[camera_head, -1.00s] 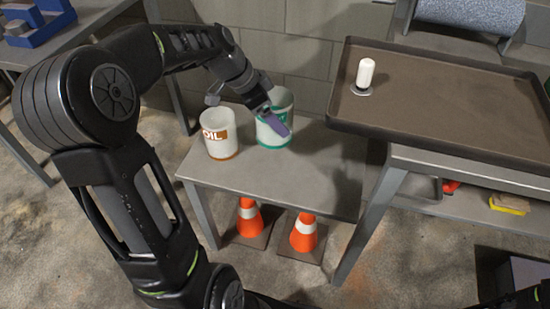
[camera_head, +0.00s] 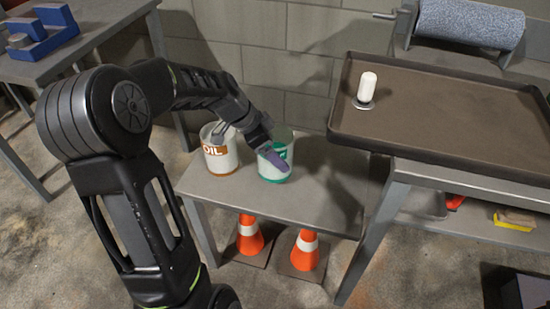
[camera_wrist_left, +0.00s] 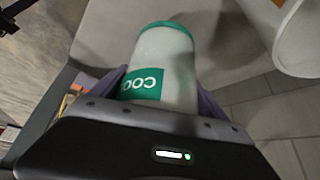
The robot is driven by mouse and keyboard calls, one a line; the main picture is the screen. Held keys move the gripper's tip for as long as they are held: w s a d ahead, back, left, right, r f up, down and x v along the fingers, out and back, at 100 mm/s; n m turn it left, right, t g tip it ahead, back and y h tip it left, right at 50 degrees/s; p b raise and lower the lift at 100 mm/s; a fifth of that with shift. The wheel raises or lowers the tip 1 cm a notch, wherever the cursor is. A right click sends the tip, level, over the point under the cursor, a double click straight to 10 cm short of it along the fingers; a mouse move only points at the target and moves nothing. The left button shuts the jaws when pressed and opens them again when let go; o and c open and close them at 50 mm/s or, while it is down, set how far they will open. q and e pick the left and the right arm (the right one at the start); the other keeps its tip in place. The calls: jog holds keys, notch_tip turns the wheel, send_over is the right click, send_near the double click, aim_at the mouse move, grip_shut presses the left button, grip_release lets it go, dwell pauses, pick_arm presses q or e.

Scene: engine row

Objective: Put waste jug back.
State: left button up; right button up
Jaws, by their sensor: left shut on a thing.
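The white jug with a green rim and green label (camera_head: 274,171) is over the small grey bench, at the right of the OIL jug. In the left wrist view, the green-labelled jug (camera_wrist_left: 163,75) sits between both fingers, with "COO" readable. Whether its base touches the bench I cannot tell. My right gripper is not in view.
The grey bench (camera_head: 310,205) has bare top at the right of the jugs. A brown tray (camera_head: 440,110) on a higher table holds a white cylinder (camera_head: 367,87). Two orange cones (camera_head: 249,236) stand under the bench. A block wall closes the back.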

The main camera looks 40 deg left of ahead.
pick_arm(q)
jog(key=shift+f, duration=1.25)
jog(key=shift+f+b, duration=0.2)
jog(key=shift+b, duration=0.2)
jog(key=o, duration=1.9)
jog(key=shift+o, duration=0.2)
jog(key=shift+r+p, duration=0.25)
jog(key=shift+p, duration=0.05)
jog(key=p+v, duration=0.2)
jog(key=v, duration=1)
jog(key=shift+f, duration=0.1)
